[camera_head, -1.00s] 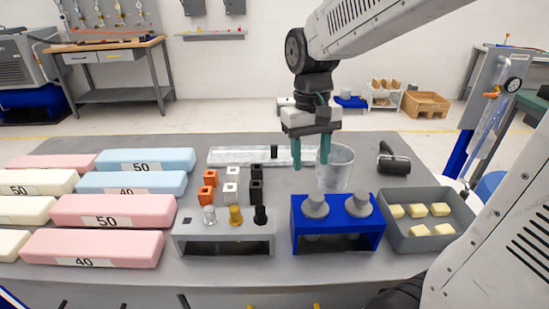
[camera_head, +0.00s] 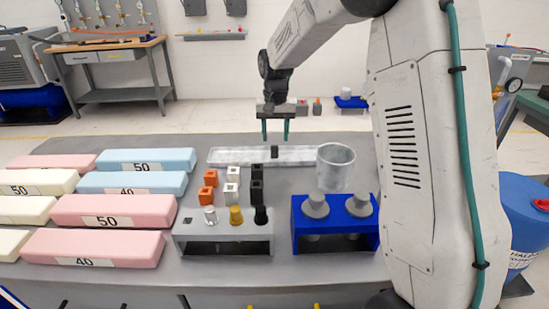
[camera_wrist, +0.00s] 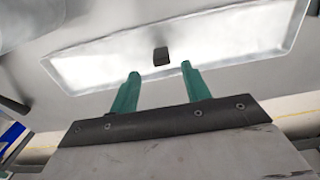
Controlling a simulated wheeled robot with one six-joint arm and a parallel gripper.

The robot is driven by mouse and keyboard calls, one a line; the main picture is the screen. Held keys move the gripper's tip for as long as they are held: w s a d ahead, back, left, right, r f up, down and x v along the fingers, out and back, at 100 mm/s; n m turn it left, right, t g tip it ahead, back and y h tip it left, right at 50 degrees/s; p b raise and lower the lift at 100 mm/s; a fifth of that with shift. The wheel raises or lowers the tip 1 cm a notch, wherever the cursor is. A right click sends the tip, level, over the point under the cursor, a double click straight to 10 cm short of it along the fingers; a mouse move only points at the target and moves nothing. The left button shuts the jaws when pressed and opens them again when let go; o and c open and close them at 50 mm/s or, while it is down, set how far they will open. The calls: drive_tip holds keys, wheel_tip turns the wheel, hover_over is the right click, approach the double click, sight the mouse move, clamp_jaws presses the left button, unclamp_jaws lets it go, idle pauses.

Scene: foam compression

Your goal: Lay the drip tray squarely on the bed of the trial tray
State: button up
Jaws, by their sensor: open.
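A long, shallow, shiny tray with a dark knob at its middle, which looks like the drip tray (camera_head: 235,157), lies at the back of the table. In the wrist view the same drip tray (camera_wrist: 225,42) spans the top, with its knob (camera_wrist: 161,56) just beyond the fingertips. My gripper (camera_head: 275,138) is open and empty, its two green fingers pointing down over the tray's far side. In the wrist view my gripper (camera_wrist: 160,72) has its fingers either side of the knob's line, apart from it. I cannot tell which thing is the trial tray.
A clear beaker (camera_head: 336,167) stands at the tray's right end. Small orange, white and black blocks (camera_head: 232,185) stand in front of it. A grey stand (camera_head: 223,240), a blue stand (camera_head: 335,228) and foam slabs (camera_head: 110,211) fill the front and left. My arm hides the table's right.

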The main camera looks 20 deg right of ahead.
sight(274, 146)
drive_tip(key=f, duration=0.5)
drive_tip(key=shift+a+f, duration=0.15)
drive_tip(key=shift+a, duration=0.05)
clamp_jaws()
